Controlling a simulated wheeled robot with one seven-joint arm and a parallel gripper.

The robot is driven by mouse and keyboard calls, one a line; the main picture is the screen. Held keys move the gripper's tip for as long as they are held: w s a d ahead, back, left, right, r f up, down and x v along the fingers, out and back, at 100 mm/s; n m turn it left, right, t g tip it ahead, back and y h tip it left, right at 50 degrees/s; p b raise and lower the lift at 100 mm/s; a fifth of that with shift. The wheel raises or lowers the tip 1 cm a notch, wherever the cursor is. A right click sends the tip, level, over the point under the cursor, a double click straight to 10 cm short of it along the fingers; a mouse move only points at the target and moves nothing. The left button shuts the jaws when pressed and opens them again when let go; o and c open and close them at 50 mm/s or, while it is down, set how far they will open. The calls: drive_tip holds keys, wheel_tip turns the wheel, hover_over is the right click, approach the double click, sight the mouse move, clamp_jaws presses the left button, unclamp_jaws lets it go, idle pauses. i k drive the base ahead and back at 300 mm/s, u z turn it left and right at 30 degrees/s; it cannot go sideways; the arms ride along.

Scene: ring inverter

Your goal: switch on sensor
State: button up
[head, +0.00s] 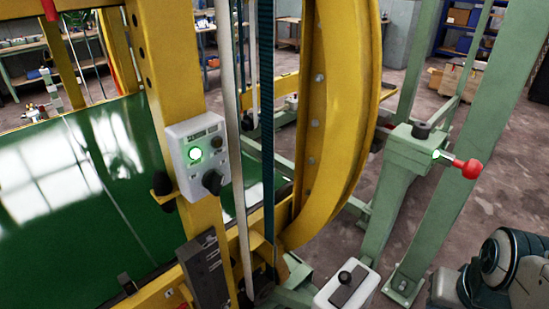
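A white control box (199,153) is fixed to the yellow upright, left of centre. It carries a glowing green lamp (195,154), a small dark button (217,142) and a black rotary knob (212,181). Its labels are too small to read. On the right, a green housing (408,150) has a black cap on top, a small green light (437,154) and a lever with a red knob (470,169). I cannot tell which of these is the sensor. My gripper is not in view.
A large yellow ring frame (333,120) stands in the middle. A green belt (70,200) lies on the left. A dark rounded body (500,270) fills the lower right corner. Open floor (480,200) shows on the right.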

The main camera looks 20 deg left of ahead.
sight(213, 180)
drive_tip(key=z, duration=0.1)
drive_tip(key=k, duration=1.05)
drive_tip(key=u, duration=1.2)
drive_tip(key=i, duration=0.5)
